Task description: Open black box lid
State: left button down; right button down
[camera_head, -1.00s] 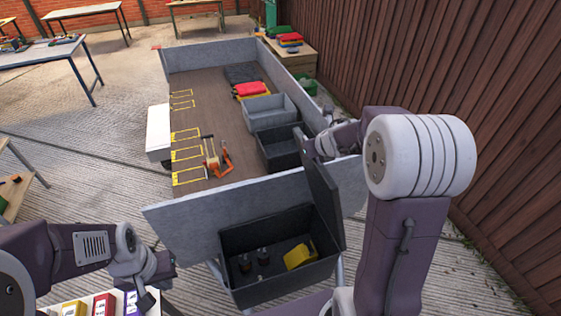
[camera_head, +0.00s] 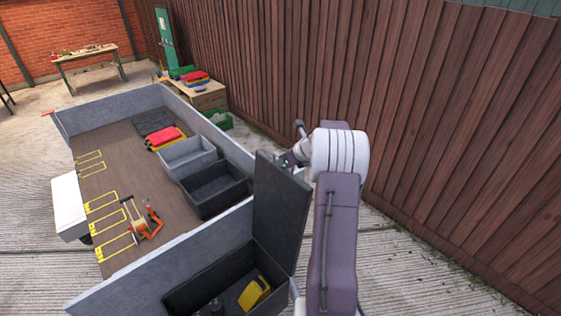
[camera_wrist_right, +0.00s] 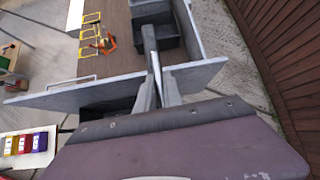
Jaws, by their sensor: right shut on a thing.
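The black box (camera_head: 182,299) is at the bottom of the head view, with a yellow object (camera_head: 254,292) and small dark items inside. Its black lid (camera_head: 280,210) stands raised, close to upright, along the box's right side. My right gripper (camera_head: 284,160) is at the lid's upper edge, its fingertips mostly hidden behind the lid. In the right wrist view my right gripper (camera_wrist_right: 157,82) is closed around the lid (camera_wrist_right: 149,38), which shows as a thin strip between the fingers. My left gripper is out of view.
A grey-walled pen (camera_head: 160,258) lies beyond the box, holding a black bin (camera_head: 214,190), a grey bin (camera_head: 187,158) and an orange-and-wood device (camera_head: 138,225). A wooden fence (camera_head: 430,130) runs along the right. Concrete is clear between fence and pen.

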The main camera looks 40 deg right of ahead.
jog(key=shift+a+r, duration=0.1)
jog(key=shift+a, duration=0.15)
jog(key=c, duration=1.8)
grip_release()
jog(key=shift+w+d, duration=0.1)
jog(key=shift+w, duration=0.05)
jog(key=shift+s, duration=0.2)
jog(key=b+v, duration=0.2)
jog(key=v, duration=0.7)
jog(key=shift+w, duration=0.15)
jog(key=shift+w+d, duration=0.1)
